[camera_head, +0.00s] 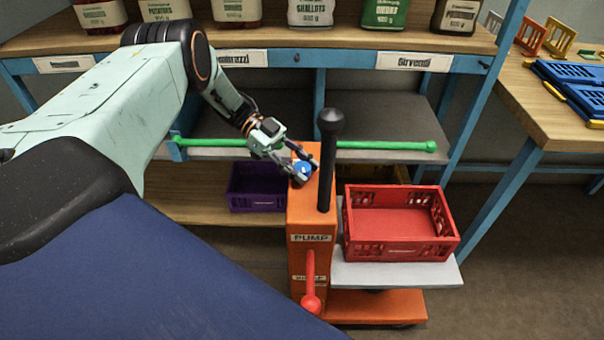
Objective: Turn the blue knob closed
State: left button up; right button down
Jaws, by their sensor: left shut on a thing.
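The blue knob (302,168) is on the upper part of an orange pump post (297,224). My left gripper (299,172) reaches in from the upper left and is shut on the knob, with its fingers on either side. The fingers cover part of the knob, so its exact turn angle is hard to read. My right gripper is not in view.
A black lever with a ball top (328,150) stands right beside my left gripper. A red lever (310,285) is low on the post. A red crate (398,252) sits on a grey platform at the right. A green bar (387,145) runs behind; sacks line the shelf above.

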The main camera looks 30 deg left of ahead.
aim_at(302, 167)
pick_arm(q)
jog(key=shift+m+g+b, duration=1.3)
jog(key=shift+g+b, duration=0.2)
jog(key=shift+b, duration=0.15)
jog(key=shift+r, duration=0.1)
jog(key=o, duration=1.2)
notch_tip(302, 167, up, 10)
jog(key=shift+f, duration=0.1)
